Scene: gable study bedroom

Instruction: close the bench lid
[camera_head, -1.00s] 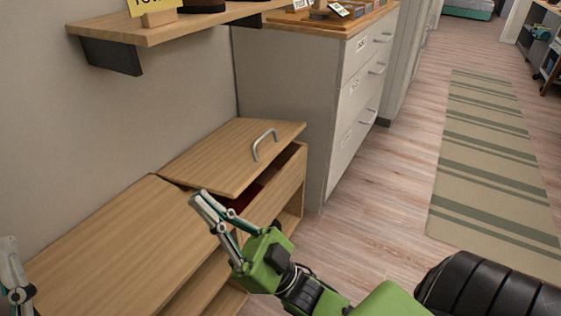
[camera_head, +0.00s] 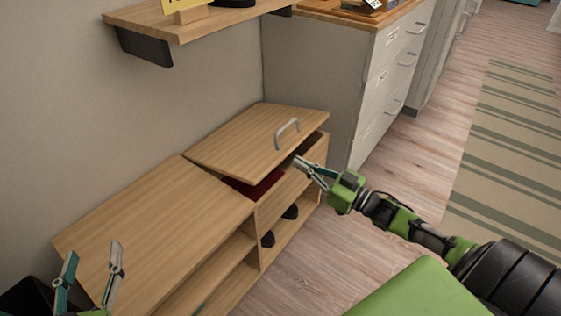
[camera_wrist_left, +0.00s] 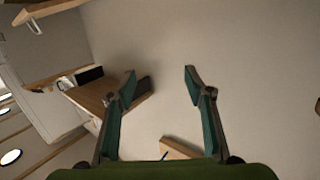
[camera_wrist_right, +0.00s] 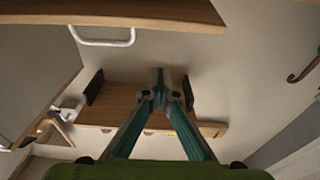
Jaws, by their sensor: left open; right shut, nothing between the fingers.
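The wooden bench (camera_head: 150,228) stands along the wall. Its lid (camera_head: 245,140) at the far end is partly raised, with a dark gap along its front edge and something red (camera_head: 256,187) inside. A metal handle (camera_head: 287,133) is on the lid, and also shows in the right wrist view (camera_wrist_right: 101,40). My right gripper (camera_head: 298,163) is shut and empty, in front of the lid's front edge; contact cannot be told. My left gripper (camera_head: 93,254) is open and empty over the near end of the bench; its open fingers also show in the left wrist view (camera_wrist_left: 160,75).
A wall shelf (camera_head: 190,22) hangs above the bench. A grey drawer cabinet (camera_head: 325,75) stands just beyond the bench's far end. Black items (camera_head: 290,212) sit in the open compartment below. The floor to the right, with a striped rug (camera_head: 500,150), is clear.

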